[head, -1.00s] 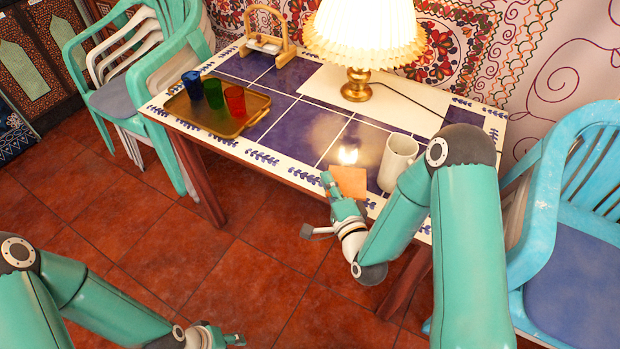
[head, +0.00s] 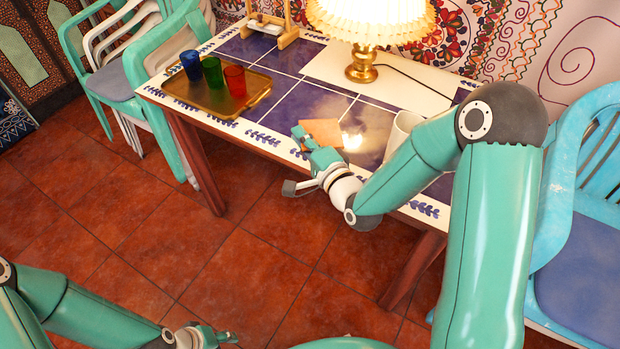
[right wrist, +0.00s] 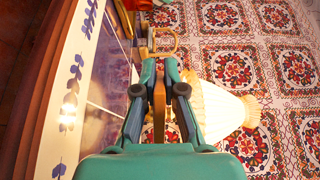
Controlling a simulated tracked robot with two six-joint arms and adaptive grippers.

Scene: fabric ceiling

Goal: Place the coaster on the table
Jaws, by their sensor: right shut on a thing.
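The coaster (head: 322,131) is a thin, flat orange-brown square near the front edge of the tiled table (head: 295,105) in the head view. My right gripper (head: 306,143) is shut on its near side. In the right wrist view the coaster (right wrist: 159,112) shows edge-on between the two fingers of the right gripper (right wrist: 160,75). I cannot tell whether the coaster touches the tabletop or is slightly above it. My left gripper (head: 222,338) is low at the bottom of the head view, away from the table, and its jaw opening is unclear.
A lit lamp (head: 362,66) stands behind. A brass tray (head: 258,92) with blue, green and red cups is to the left. Tiles between tray and coaster are clear. Chairs flank the table.

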